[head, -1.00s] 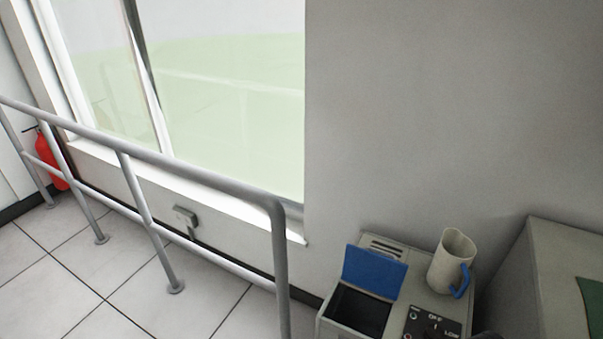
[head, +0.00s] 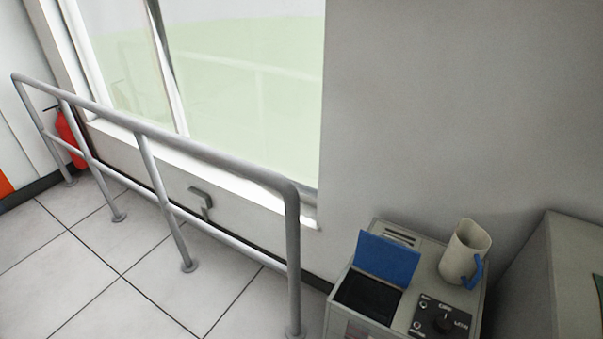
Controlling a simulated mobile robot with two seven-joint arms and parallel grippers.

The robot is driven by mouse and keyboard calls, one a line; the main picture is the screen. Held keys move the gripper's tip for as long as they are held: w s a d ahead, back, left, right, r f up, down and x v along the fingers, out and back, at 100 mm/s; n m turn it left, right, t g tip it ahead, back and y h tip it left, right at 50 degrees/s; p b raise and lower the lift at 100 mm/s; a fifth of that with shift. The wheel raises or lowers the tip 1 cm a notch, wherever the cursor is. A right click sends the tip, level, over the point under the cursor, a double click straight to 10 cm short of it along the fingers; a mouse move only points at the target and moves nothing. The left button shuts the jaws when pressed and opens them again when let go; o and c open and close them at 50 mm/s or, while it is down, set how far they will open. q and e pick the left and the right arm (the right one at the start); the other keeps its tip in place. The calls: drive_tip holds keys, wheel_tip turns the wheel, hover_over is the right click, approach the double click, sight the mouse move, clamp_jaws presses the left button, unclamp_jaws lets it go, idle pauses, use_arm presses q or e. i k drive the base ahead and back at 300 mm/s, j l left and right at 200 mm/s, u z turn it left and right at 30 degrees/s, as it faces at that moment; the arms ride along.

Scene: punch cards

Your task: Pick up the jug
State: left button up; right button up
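The jug (head: 463,251) is off-white with a blue handle on its right side. It stands upright on the back right part of a grey machine's top (head: 427,275). Neither of my grippers shows in the head view.
The machine has a raised blue lid (head: 387,258) over a dark open bin (head: 368,298) and a dark control panel (head: 440,318) in front of the jug. A larger grey cabinet (head: 575,270) stands close on the right. A metal railing (head: 220,165) runs along the window, with clear tiled floor (head: 90,270) before it.

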sight(469, 243)
drive_tip(key=k+l+z, duration=0.1)
drive_tip(key=k+z, duration=0.15)
drive_tip(key=k, duration=0.25)
drive_tip(key=k+l+z, duration=0.3)
drive_tip(key=k, duration=0.15)
drive_tip(key=i+z, duration=0.1)
drive_tip(key=i, duration=0.2)
